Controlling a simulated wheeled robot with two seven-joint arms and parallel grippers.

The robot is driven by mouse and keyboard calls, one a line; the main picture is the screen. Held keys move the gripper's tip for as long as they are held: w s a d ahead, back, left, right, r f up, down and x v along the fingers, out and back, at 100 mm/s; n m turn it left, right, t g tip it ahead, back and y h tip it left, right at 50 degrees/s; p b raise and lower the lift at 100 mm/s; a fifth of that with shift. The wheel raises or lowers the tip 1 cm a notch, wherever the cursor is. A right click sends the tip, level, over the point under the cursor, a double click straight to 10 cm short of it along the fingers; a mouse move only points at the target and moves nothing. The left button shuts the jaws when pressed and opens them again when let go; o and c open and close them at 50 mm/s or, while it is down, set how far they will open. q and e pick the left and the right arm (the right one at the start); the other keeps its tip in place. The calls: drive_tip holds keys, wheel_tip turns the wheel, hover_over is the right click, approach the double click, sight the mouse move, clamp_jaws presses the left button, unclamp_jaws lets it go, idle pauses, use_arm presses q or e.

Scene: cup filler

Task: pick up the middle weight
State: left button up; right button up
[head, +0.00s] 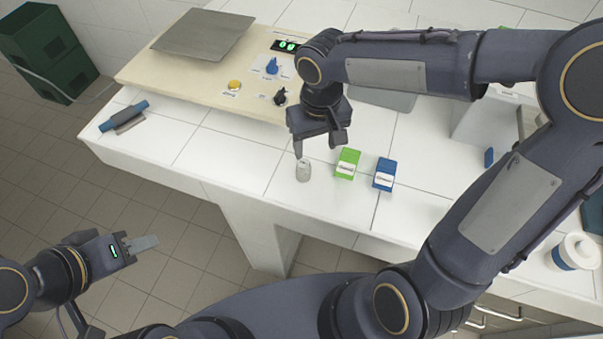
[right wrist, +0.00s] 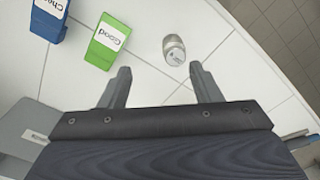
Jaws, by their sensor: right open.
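Three small things stand in a row on the white counter: a silver-grey cylinder (head: 303,170), a green box (head: 347,163) in the middle with a white label, and a blue box (head: 384,174). I see nothing clearly marked as a weight. The right wrist view also shows the cylinder (right wrist: 174,50), the green box (right wrist: 106,43) and part of the blue box (right wrist: 56,20). My right gripper (head: 318,147) is open and empty above the counter, near the cylinder and green box; its fingers (right wrist: 160,72) point toward the gap between them. My left gripper (head: 145,243) is off the counter's front; its finger gap is unclear.
A wooden board (head: 165,78) bears a grey plate (head: 205,35), a green-lit display (head: 286,46), a blue knob (head: 272,66), a yellow button (head: 235,85) and a black knob (head: 280,97). A blue cylindrical tool (head: 124,115) lies at the counter's left. A white roll (head: 577,252) stands right.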

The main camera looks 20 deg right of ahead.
sight(303, 163)
drive_tip(key=shift+w+a+f, duration=0.7)
drive_tip(key=shift+a+f, duration=0.15)
drive_tip(key=shift+f, duration=0.15)
drive_tip(key=f, duration=0.7)
drive_tip(key=shift+s+a+f, duration=0.3)
drive_tip(key=shift+a, duration=0.05)
drive_tip(key=shift+c, duration=0.5)
drive_tip(key=c, duration=1.1)
drive_tip(key=shift+r, duration=0.15)
